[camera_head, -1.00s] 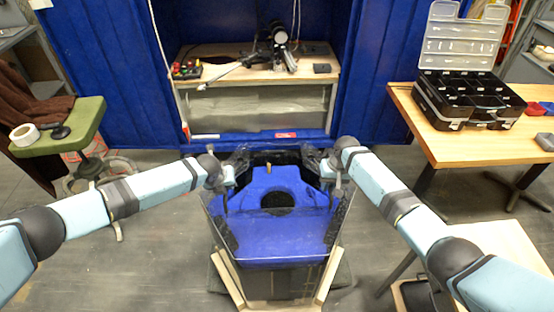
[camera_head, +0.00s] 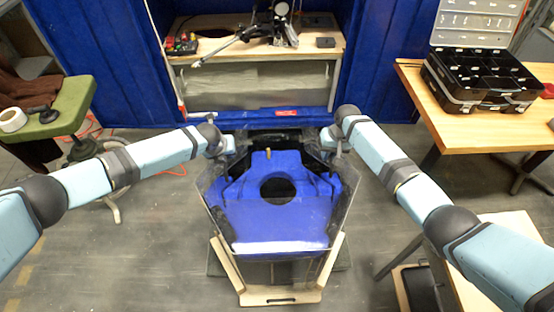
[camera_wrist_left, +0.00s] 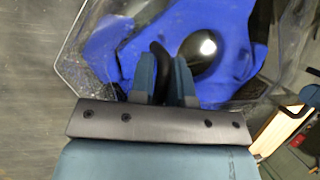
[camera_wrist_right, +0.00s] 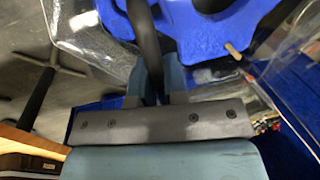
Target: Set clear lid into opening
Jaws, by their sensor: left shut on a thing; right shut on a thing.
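A clear lid (camera_head: 285,243) with angled see-through edges shows over a blue moulded body (camera_head: 232,212) in the middle of the head view. The blue body has a dark round hole (camera_head: 277,188). My left gripper (camera_head: 222,149) is shut on a black handle at the lid's left; the handle (camera_wrist_left: 160,62) stands between the fingers in the left wrist view. My right gripper (camera_head: 334,140) is shut on a black handle at the right, seen in the right wrist view (camera_wrist_right: 143,35). I cannot tell whether the lid touches the rim beneath.
A pale wooden stand (camera_head: 283,296) shows below the blue body. A blue cabinet (camera_head: 387,60) with a wooden shelf (camera_head: 215,50) is behind. At right, a wooden table (camera_head: 462,128) holds an open black case (camera_head: 480,78). A green stool (camera_head: 75,103) is at left.

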